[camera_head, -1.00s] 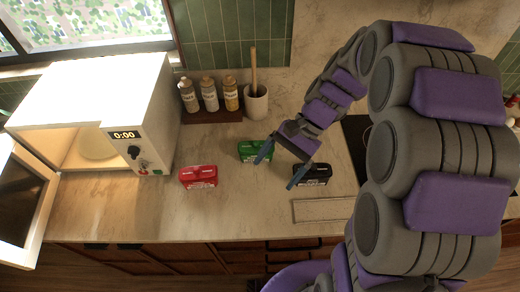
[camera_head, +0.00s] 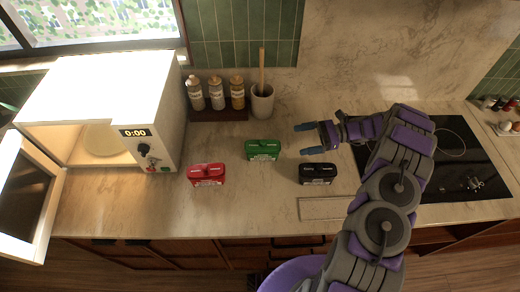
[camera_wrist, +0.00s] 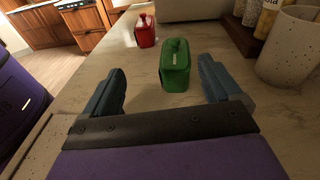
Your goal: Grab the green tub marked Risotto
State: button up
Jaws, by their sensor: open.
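The green tub (camera_head: 263,150) stands upright on the marble counter, between a red tub and a black tub. Its lettering is too small to read. My gripper (camera_head: 302,140) is open and empty, low over the counter to the right of the green tub, with its fingers pointing left toward it. In the wrist view the green tub (camera_wrist: 175,66) stands ahead, centred between the two open fingers of my gripper (camera_wrist: 165,88) and a little beyond their tips. Nothing touches the tub.
The red tub (camera_head: 206,174) stands left and the black tub (camera_head: 317,173) front right. Behind are a utensil crock (camera_head: 262,102) and a rack of bottles (camera_head: 218,115). An open microwave (camera_head: 100,110) is at left, a cooktop (camera_head: 450,165) at right. Counter between gripper and green tub is clear.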

jog(key=d+f, duration=0.1)
jog(key=d, duration=0.1)
jog(key=d+f+m+t+y, duration=0.1)
jog(key=d+f, duration=0.1)
jog(key=d+f+m, duration=0.1)
jog(key=shift+w+d+f+y, duration=0.2)
jog(key=shift+w+d+y, duration=0.1)
jog(key=shift+w+d, duration=0.1)
send_near(274, 155)
jog(key=a+r, duration=0.1)
jog(key=a, duration=0.1)
jog(key=w+a, duration=0.1)
jog(key=a, duration=0.1)
jog(key=w+a+r, duration=0.1)
jog(key=a, duration=0.1)
jog(key=shift+w+a+r, duration=0.1)
jog(key=shift+w+r, duration=0.1)
jog(key=shift+r, duration=0.1)
jog(key=shift+t, duration=0.4)
